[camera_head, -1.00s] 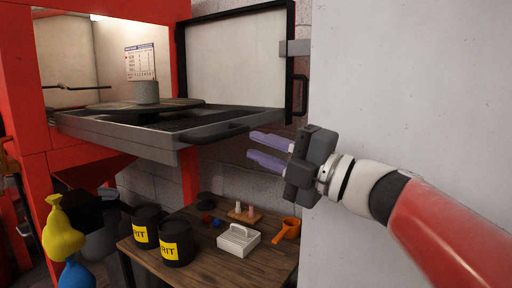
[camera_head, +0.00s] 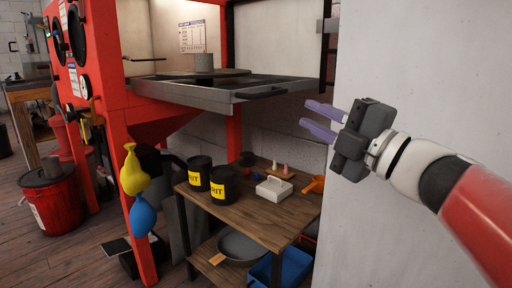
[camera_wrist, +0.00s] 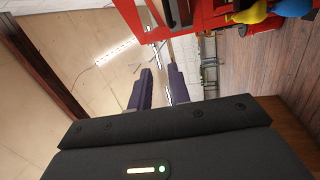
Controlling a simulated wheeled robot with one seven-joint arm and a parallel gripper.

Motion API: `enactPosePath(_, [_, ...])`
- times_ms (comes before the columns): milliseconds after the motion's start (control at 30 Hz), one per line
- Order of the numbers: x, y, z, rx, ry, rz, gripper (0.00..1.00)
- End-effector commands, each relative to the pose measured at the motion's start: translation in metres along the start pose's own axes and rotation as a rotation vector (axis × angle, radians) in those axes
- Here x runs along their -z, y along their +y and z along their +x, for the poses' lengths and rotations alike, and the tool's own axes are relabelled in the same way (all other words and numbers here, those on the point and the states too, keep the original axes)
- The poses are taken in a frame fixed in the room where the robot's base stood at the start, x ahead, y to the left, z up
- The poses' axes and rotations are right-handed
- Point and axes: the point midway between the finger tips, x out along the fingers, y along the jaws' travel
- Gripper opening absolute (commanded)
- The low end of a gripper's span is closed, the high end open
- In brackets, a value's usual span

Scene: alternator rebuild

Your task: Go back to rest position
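My gripper (camera_head: 323,121) is held out in the air at the right of the head view, in front of the pale wall. Its two purple fingers are apart with nothing between them, and they point left toward the red cabinet (camera_head: 112,110). In the wrist view the fingers (camera_wrist: 160,88) also show apart and empty. My gripper touches nothing that I can see.
Below stands a wooden table (camera_head: 250,218) with two black GRIT buckets (camera_head: 224,186), a white block (camera_head: 274,189) and an orange scoop (camera_head: 314,185). Yellow (camera_head: 133,172) and blue (camera_head: 142,215) balloon-like things hang left.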

Motion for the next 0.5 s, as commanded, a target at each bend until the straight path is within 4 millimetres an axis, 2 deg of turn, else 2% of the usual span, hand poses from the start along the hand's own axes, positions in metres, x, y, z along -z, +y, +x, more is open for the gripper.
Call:
enactPosePath(267, [-0.027, 0.013, -0.005, -0.075, -0.208, 0.130, 0.19])
enactPosePath(500, [-0.063, 0.007, -0.029, -0.136, -0.507, 0.361, 0.19])
